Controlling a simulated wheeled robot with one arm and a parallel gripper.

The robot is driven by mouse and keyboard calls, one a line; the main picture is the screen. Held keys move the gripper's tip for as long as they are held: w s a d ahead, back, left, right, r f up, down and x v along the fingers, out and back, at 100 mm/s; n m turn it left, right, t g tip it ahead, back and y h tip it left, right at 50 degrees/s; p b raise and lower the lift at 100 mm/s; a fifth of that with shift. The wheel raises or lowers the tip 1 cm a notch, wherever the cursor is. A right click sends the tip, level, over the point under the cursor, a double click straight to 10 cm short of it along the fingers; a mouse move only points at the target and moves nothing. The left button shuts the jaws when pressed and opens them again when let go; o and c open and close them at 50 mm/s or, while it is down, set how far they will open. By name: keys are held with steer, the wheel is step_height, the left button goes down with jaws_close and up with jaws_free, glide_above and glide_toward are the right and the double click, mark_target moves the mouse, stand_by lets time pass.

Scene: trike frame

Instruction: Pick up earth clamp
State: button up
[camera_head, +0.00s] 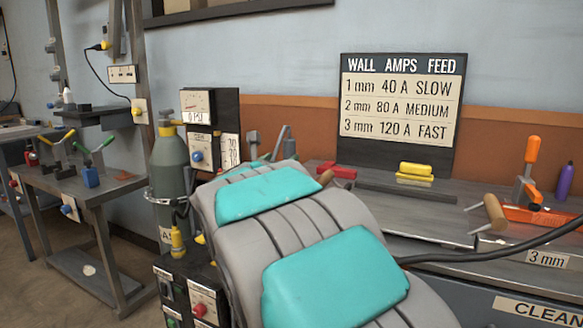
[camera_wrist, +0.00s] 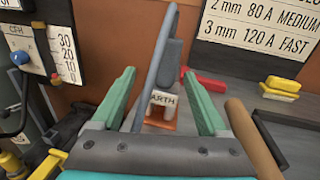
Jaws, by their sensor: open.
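The earth clamp (camera_wrist: 155,68) shows in the wrist view as long blue-grey handles standing up at a slant. A white label reading "ARTH", its first letter hidden, sits on a small orange holder (camera_wrist: 158,124) behind the clamp's lower part. My gripper (camera_wrist: 157,80) is open, with one green finger left of the clamp and one right of it. I see a gap on both sides, and no grip on the clamp. The clamp's lower end is hidden near my palm. In the head view my arm hides most of the gripper and clamp; blue-grey handles (camera_head: 284,139) poke up behind it.
A wooden handle (camera_wrist: 250,138) stands close right of my gripper. Red (camera_wrist: 204,82) and yellow (camera_wrist: 281,88) blocks lie on the bench behind. A gauge panel (camera_wrist: 48,55) stands at left, near a gas cylinder (camera_head: 169,165). A settings sign (camera_head: 400,105) stands against the wall.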

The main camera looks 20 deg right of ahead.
mark_target(292, 151)
steer(key=shift+w+d+m, duration=0.2)
steer(key=shift+d+m, duration=0.3)
steer(key=shift+d, duration=0.15)
steer(key=shift+p+x, duration=0.7)
steer(key=shift+x, duration=2.75)
steer(key=shift+d, duration=0.1)
jaws_close()
